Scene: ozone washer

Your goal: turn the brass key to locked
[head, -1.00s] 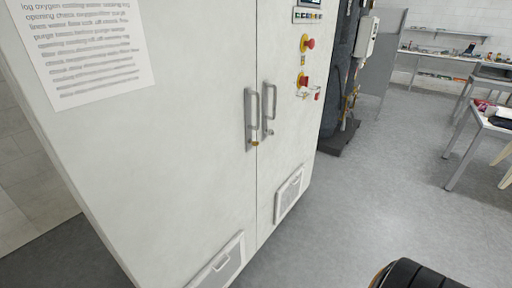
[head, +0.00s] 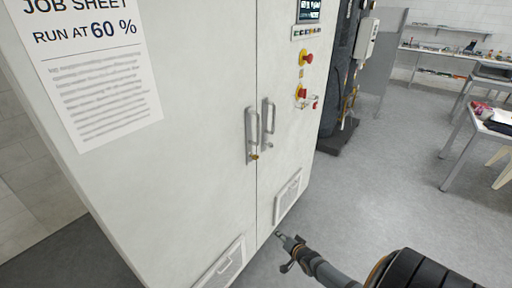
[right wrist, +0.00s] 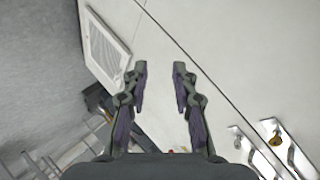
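The brass key (head: 254,157) sits in the lock at the foot of the left door handle (head: 251,134) on a white two-door cabinet (head: 200,110). The key also shows in the right wrist view (right wrist: 275,140), at the lower right by the handles. My right gripper (head: 281,237) is low in front of the cabinet, below and right of the key and apart from it. In the right wrist view its two fingers (right wrist: 159,68) are spread with nothing between them. My left gripper is not in view.
A second handle (head: 268,123) stands on the right door. Red emergency buttons (head: 302,92) and a small screen are above it. Vents (head: 288,195) sit low on the doors. A job sheet (head: 90,70) reads "RUN AT 60 %". Grey floor is clear to the right; tables (head: 485,135) stand beyond.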

